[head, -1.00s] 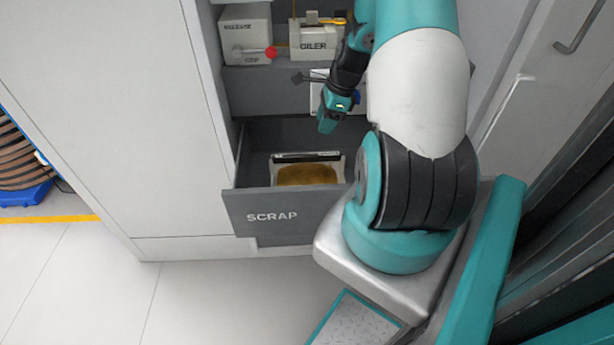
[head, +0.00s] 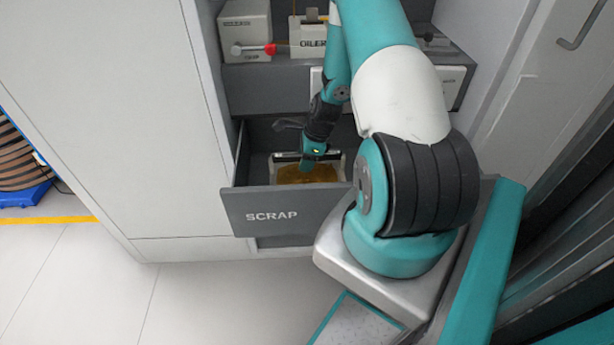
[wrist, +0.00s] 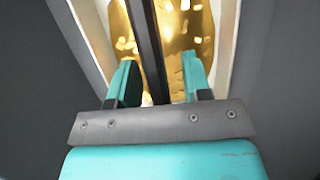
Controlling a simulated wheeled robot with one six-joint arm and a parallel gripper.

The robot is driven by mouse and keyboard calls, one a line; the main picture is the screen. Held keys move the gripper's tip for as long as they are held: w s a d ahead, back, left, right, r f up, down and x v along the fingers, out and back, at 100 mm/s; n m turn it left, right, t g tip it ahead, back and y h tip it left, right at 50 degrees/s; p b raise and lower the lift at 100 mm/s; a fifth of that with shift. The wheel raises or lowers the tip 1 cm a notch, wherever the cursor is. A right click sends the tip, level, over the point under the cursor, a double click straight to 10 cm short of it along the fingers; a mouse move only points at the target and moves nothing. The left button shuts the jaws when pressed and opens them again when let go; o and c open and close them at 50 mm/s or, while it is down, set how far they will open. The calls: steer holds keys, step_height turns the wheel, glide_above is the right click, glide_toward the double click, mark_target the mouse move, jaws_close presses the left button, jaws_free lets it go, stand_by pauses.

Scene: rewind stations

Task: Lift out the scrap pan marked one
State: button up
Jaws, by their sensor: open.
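The drawer labelled SCRAP (head: 240,216) stands open. A light-rimmed pan (wrist: 228,40) of golden scrap (head: 318,176) lies in it. No "one" mark on the pan is legible. My gripper (head: 309,168) is over the pan, pointing down. In the wrist view my gripper (wrist: 161,75) is open, with one teal finger on each side of a dark bar (wrist: 148,45) that runs across the pan. I cannot tell whether the fingers touch the bar.
Dark drawer walls (wrist: 35,80) rise on both sides of the pan. A shelf above holds a pale box (head: 246,28), a red-tipped lever (head: 270,48) and an OILER box (head: 308,38). A cabinet side (head: 120,120) stands to the left.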

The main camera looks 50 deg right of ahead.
steer(key=shift+f, duration=0.1)
steer(key=shift+c, duration=0.4)
jaws_close()
stand_by(1.0)
